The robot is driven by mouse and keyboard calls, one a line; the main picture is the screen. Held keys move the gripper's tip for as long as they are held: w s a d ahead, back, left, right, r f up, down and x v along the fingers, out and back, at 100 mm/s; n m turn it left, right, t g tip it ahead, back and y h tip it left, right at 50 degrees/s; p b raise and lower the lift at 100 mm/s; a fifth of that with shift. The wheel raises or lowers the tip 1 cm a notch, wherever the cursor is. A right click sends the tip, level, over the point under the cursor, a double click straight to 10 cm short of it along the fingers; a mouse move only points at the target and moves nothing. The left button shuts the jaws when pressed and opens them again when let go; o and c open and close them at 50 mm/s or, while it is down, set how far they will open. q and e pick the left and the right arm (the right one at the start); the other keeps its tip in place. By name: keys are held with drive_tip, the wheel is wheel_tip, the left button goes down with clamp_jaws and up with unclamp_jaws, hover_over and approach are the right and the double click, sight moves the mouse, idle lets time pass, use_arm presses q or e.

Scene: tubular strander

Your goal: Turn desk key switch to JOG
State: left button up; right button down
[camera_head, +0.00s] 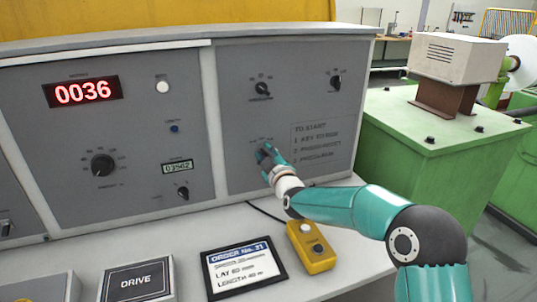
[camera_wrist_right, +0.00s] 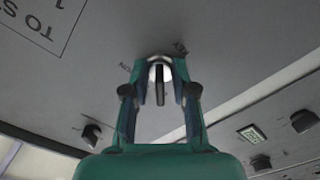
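The key switch (camera_wrist_right: 160,88) is on the grey desk panel (camera_head: 235,115). In the right wrist view it shows as a dark upright key in front of a pale round collar, with small labels around it that are hard to read. My right gripper (camera_head: 266,158) is at the panel's lower part and hides most of the switch in the head view. In the right wrist view its two fingers (camera_wrist_right: 160,80) stand on either side of the key, with a narrow gap visible on both sides. My left gripper is not in view.
Printed start instructions (camera_head: 322,140) are right of the switch. Two dark knobs (camera_head: 262,88) (camera_head: 336,82) sit above. A yellow button box (camera_head: 311,247) and an order display (camera_head: 243,267) lie on the desk below my arm. A green machine housing (camera_head: 430,135) stands at the right.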

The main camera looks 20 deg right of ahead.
drive_tip(key=shift+d, duration=0.3)
drive_tip(key=shift+a, duration=0.25)
drive_tip(key=shift+f+m+b, duration=0.2)
drive_tip(key=shift+m+b, duration=0.1)
drive_tip(key=shift+b, duration=0.35)
drive_tip(key=m+b, duration=0.3)
drive_tip(key=b, duration=0.1)
drive_tip(key=shift+a+f, duration=0.15)
drive_tip(key=m+b, duration=0.2)
drive_tip(key=shift+m, duration=0.4)
drive_tip(key=shift+r+m+b, duration=0.2)
drive_tip(key=shift+m+b, duration=0.8)
drive_tip(key=shift+m, duration=0.2)
drive_tip(key=shift+r, duration=0.1)
